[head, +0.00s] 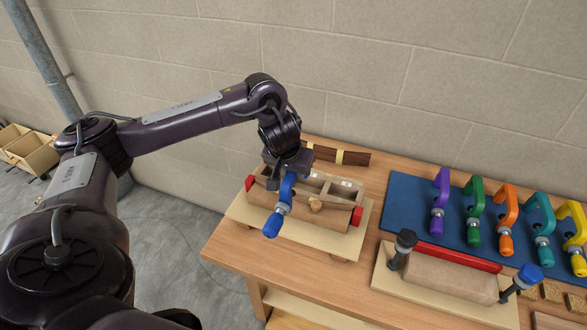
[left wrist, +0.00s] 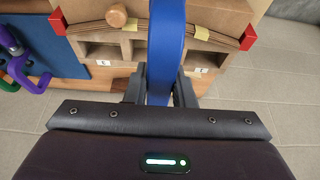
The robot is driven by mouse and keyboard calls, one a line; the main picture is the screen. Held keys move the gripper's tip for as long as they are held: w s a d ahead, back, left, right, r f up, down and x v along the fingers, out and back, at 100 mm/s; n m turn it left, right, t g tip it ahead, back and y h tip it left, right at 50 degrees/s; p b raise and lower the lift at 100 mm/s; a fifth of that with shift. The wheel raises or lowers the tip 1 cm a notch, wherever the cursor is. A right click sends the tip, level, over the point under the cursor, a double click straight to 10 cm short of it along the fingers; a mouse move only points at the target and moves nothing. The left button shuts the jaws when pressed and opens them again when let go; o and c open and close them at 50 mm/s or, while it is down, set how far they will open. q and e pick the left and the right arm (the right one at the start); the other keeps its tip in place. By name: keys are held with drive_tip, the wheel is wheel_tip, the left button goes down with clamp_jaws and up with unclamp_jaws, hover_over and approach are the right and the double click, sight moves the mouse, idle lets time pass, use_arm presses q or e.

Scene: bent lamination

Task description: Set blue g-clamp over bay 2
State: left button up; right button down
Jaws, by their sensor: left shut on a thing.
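My left gripper (head: 287,166) is shut on the blue g-clamp (head: 284,200), which hangs upright with its blue handle toward the front. In the left wrist view the blue clamp frame (left wrist: 166,45) stands between the two fingers (left wrist: 160,92). The clamp is at the left half of the wooden bending form (head: 335,190), over or just in front of it; contact cannot be told. The form carries curved wood strips (left wrist: 190,36) between red end blocks. White bay labels (left wrist: 203,70) show, too small to read surely. My right gripper is not in view.
A round wooden knob (head: 316,205) sticks out of the form near the clamp. A blue mat (head: 400,194) at right holds purple, green, orange, teal and yellow clamps. A second form (head: 450,278) with dark clamps stands front right. Dark strips (head: 345,156) lie behind.

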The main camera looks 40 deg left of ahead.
use_arm(q)
drive_tip(key=shift+f, duration=0.3)
idle(0.4)
drive_tip(key=shift+f+b, duration=0.95)
drive_tip(key=shift+f, duration=1.15)
drive_tip(key=shift+f, duration=0.25)
drive_tip(key=shift+f+b, duration=0.6)
drive_tip(key=shift+f, duration=1)
drive_tip(key=shift+f+p, duration=0.25)
drive_tip(key=shift+p, duration=0.05)
drive_tip(key=o, duration=1)
drive_tip(key=shift+s, duration=0.1)
